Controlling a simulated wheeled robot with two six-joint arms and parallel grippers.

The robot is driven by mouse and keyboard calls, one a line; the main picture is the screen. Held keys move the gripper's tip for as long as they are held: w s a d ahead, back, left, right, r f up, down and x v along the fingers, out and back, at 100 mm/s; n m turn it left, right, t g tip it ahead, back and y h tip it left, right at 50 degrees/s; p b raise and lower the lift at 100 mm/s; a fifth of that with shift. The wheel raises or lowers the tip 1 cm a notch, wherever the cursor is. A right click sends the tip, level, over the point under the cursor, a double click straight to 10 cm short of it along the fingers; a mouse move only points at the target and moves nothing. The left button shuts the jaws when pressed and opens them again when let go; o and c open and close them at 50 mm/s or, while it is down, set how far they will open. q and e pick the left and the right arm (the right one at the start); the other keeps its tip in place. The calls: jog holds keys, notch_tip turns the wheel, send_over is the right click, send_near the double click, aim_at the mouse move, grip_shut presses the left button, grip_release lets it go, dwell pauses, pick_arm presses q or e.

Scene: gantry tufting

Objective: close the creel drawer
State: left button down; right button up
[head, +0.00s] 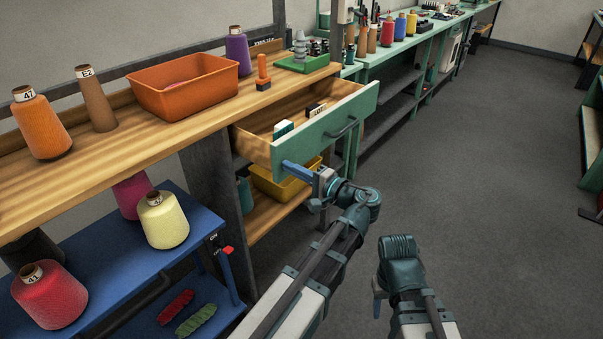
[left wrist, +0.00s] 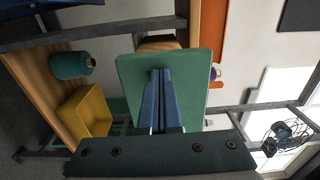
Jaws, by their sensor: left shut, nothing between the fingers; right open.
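The creel drawer (head: 318,135) is pulled out from under the wooden bench top. My left gripper (head: 290,168) is at the lower left end of the drawer front, fingers shut and empty. In the left wrist view the shut blue fingers (left wrist: 158,80) point at the green drawer front (left wrist: 196,68); whether they touch it I cannot tell. My right gripper (head: 378,292) hangs low, well away from the drawer, open; its fingers are mostly hidden by its wrist.
An orange bin (head: 185,86), a purple cone (head: 238,52) and a green tray (head: 303,62) stand on the bench. A yellow bin (head: 280,184) is on the shelf below the drawer. A blue cart (head: 110,240) with yarn cones stands at left. The floor at right is clear.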

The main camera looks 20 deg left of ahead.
pick_arm(q)
jog(key=x, duration=1.6)
jog(key=shift+w+a, duration=0.1)
jog(key=shift+a, duration=0.25)
jog(key=shift+w+a, duration=0.15)
jog(key=shift+a, duration=0.1)
pick_arm(e)
jog(key=shift+d, duration=0.15)
pick_arm(q)
jog(key=shift+r, duration=0.15)
